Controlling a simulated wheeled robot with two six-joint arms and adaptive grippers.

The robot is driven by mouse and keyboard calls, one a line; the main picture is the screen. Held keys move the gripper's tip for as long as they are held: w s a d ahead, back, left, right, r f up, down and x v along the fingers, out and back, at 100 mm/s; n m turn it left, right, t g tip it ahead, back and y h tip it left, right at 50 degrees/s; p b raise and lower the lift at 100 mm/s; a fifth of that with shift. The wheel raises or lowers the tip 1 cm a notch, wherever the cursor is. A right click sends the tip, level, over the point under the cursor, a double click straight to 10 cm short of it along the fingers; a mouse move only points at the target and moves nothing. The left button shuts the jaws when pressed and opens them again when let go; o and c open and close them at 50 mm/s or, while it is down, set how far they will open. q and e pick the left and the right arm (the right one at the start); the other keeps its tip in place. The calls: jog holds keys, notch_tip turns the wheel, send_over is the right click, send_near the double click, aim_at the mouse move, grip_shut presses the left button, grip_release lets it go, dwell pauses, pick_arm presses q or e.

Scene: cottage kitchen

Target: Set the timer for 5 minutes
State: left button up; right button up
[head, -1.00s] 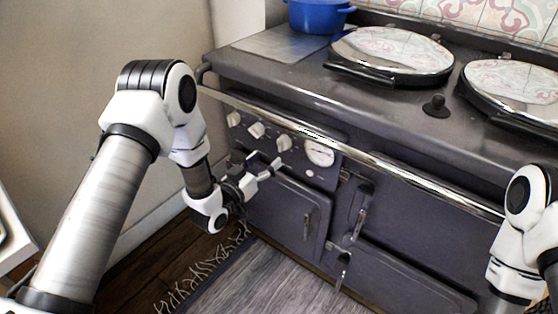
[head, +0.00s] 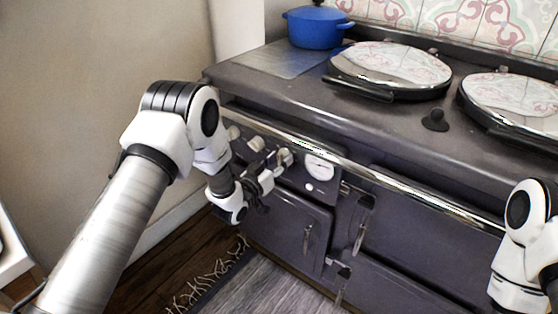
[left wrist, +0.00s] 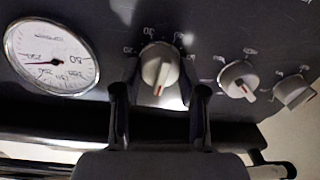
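The timer knob (head: 284,158), a white dial, is on the dark stove front just left of the round gauge. It also shows in the left wrist view (left wrist: 159,68), with a red mark on its lower part and printed numbers around it. My left gripper (head: 275,169) is at this knob. In the left wrist view its two dark fingers (left wrist: 160,92) stand open on either side of the knob, with gaps visible between. My right arm shows at the right edge of the head view; its gripper is out of view.
The gauge (head: 319,168) is beside the knob. Two similar white knobs (left wrist: 239,79) (left wrist: 294,91) sit on its other side. A chrome rail (head: 360,174) runs above the knobs. A blue pot (head: 315,28) and two round lids (head: 392,62) are on top.

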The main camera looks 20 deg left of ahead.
pick_arm(q)
jog(key=m, duration=0.5)
jog(key=shift+b, duration=0.4)
jog(key=o, duration=1.2)
jog(key=shift+c, duration=0.2)
jog(key=v, duration=1.2)
jog(key=shift+f, duration=0.2)
